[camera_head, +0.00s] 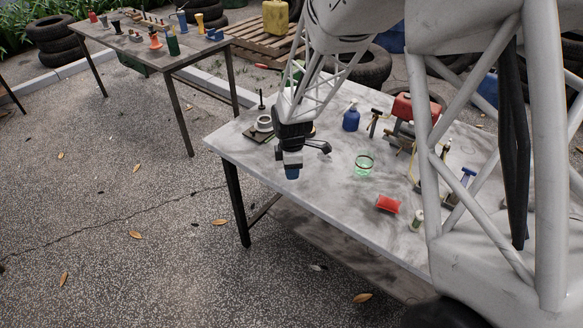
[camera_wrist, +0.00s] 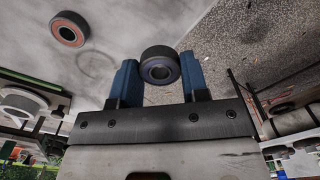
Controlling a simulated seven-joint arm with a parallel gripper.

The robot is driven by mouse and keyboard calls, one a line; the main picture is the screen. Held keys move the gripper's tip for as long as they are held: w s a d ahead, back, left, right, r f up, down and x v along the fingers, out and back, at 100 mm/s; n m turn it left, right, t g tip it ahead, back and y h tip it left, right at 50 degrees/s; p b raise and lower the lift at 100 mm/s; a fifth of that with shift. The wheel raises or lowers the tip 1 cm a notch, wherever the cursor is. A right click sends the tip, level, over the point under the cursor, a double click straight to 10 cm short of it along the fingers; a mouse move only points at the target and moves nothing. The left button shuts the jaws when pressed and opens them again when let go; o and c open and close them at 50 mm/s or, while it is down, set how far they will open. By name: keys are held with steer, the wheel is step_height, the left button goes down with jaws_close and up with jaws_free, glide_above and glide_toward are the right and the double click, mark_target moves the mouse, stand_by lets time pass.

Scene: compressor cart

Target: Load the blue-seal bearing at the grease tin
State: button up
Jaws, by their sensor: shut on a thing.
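My gripper (camera_head: 291,173) is low over the left front part of the grey table. In the wrist view its two blue fingers (camera_wrist: 161,82) are closed on the sides of a black bearing with a blue-tinted seal ring (camera_wrist: 159,66). A second bearing, with an orange-red seal (camera_wrist: 69,29), lies on the table at upper left in the wrist view, apart from the gripper. A pale round piece (camera_head: 264,122) sits on a dark plate left of the gripper; I cannot tell whether it is the grease tin.
A red-topped machine (camera_head: 416,107) is farther back. The table's front edge is close to the gripper. A second table (camera_head: 190,55) stands behind left.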

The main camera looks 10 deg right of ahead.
steer(key=shift+c, duration=0.5)
steer(key=shift+w+d+r, duration=0.1)
steer(key=shift+w, duration=0.45)
steer(key=w+d+r, duration=0.1)
steer(key=w+d, duration=0.1)
steer(key=w, duration=0.5)
steer(key=w+d+r, duration=0.1)
steer(key=w+d, duration=0.2)
steer(key=w, duration=0.5)
steer(key=w+d+r, duration=0.1)
steer(key=w+d, duration=0.2)
steer(key=w, duration=0.5)
steer(key=shift+d+r, duration=0.2)
steer(key=shift+r, duration=0.2)
steer(key=shift+w+d+r, duration=0.1)
steer(key=shift+w+d, duration=0.25)
steer(key=shift+w, duration=0.3)
steer(key=shift+f, duration=3)
steer(key=shift+f, duration=0.65)
steer(key=shift+r, duration=0.1)
